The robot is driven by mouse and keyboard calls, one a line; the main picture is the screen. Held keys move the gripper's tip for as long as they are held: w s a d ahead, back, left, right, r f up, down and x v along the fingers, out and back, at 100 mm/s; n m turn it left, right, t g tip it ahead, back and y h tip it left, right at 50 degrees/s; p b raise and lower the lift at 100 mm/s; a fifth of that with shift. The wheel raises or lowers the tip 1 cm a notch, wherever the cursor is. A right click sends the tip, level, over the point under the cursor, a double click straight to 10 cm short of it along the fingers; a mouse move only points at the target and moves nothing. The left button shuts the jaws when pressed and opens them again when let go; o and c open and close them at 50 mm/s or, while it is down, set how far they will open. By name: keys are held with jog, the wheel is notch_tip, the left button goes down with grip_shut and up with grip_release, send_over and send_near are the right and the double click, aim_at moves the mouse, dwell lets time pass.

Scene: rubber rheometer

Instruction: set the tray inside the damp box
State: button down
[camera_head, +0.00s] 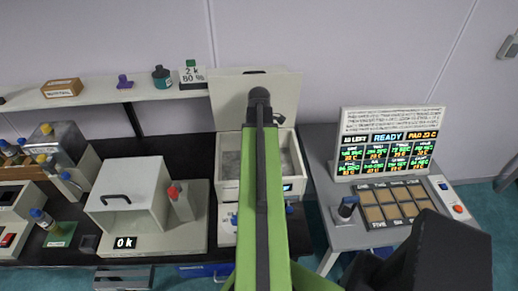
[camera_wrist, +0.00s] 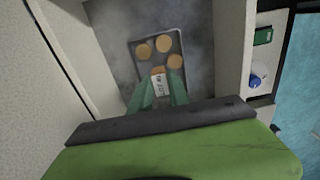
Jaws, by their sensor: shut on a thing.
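The tray (camera_wrist: 156,58) is a small dark grey rectangle bearing several orange discs, with a white lettered tag (camera_wrist: 158,86) on its near end. My gripper (camera_wrist: 159,88) has green fingers and is shut on the tray at the tag end. The damp box is taken to be the white open-topped box (camera_head: 228,188) with its lid raised (camera_head: 228,92). In the wrist view the tray is over its grey, misty floor (camera_wrist: 112,35), between pale walls. I cannot tell whether it touches the floor. In the head view my arm hides the gripper and tray.
Left of the box stand a white hooded unit (camera_head: 130,195) and a red-capped bottle (camera_head: 181,203). A shelf (camera_head: 105,98) is behind. At the right, a table holds a lit display (camera_head: 388,155) and a grid of tan pads (camera_head: 395,203).

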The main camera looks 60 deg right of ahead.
jog(key=shift+f+b, duration=2.05)
jog(key=shift+f, duration=0.2)
jog(key=c, duration=1.2)
grip_release()
jog(key=shift+r, duration=0.1)
jog(key=shift+o, duration=0.2)
notch_tip(320, 180, up, 6)
jog(key=p, duration=0.6)
jog(key=shift+r, duration=0.15)
jog(key=shift+f, duration=0.2)
